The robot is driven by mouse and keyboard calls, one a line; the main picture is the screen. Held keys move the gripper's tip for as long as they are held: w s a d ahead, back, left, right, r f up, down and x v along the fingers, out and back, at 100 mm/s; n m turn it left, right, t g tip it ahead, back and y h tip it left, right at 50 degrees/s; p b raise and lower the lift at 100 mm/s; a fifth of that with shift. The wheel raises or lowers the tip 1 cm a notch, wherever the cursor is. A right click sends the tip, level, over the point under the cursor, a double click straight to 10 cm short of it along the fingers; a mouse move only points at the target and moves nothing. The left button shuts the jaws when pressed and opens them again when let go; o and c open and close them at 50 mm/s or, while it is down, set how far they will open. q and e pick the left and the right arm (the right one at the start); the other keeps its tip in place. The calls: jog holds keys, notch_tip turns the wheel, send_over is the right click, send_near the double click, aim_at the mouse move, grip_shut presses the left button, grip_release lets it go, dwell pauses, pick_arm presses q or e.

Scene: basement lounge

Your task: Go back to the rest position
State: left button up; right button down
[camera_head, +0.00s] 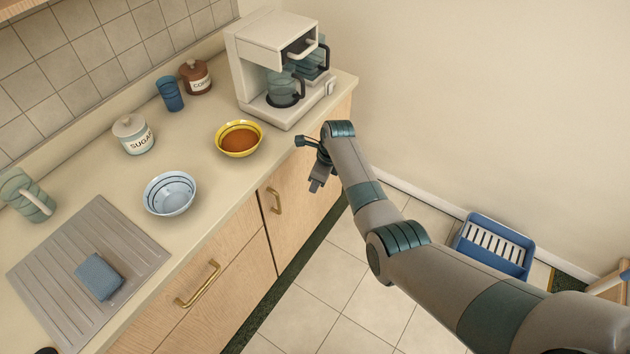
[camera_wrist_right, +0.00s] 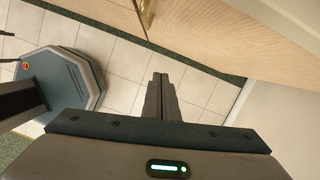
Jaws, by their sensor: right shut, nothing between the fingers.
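My right gripper (camera_head: 318,184) hangs just off the counter's front edge, in front of the cabinet doors and below the coffee machine, with its arm coming in from the lower right. In the right wrist view the two fingers (camera_wrist_right: 160,98) are together with nothing between them, above the tiled floor. A small dark part in the bottom left corner of the head view is too little to identify. My left gripper does not show.
The counter (camera_head: 220,190) carries a coffee machine (camera_head: 270,60), a yellow bowl of brown liquid (camera_head: 239,139), a pale blue bowl (camera_head: 169,193), a sugar jar (camera_head: 133,135), a blue cup (camera_head: 170,94) and a blue sponge (camera_head: 99,277). A blue crate (camera_head: 494,246) stands by the wall. Floor between is clear.

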jog(key=s+d+f+n+b, duration=0.2)
jog(key=s+d+f+n, duration=0.15)
jog(key=s+f, duration=0.65)
jog(key=s+d+f+n+h+b, duration=0.15)
jog(key=s+d+f+n, duration=0.35)
jog(key=f, duration=0.8)
jog(key=s+d+f+n+b, duration=0.1)
jog(key=s+f+n+b, duration=0.15)
jog(key=s+f, duration=0.8)
jog(key=s+d+f+n+b, duration=0.2)
jog(key=s+f, duration=0.4)
jog(key=s, duration=0.6)
jog(key=s+d+f+n+b, duration=0.2)
jog(key=s+d+f+n, duration=0.3)
jog(key=s, duration=0.8)
jog(key=s+d+f+n+h+b, duration=0.1)
jog(key=s+d+f+n, duration=0.3)
jog(key=s, duration=0.9)
notch_tip(320, 180, down, 5)
jog(key=n+b, duration=0.1)
jog(key=n, duration=0.2)
jog(key=shift+s+r+b, duration=0.2)
jog(key=shift+b, duration=0.1)
jog(key=shift+d+r, duration=0.1)
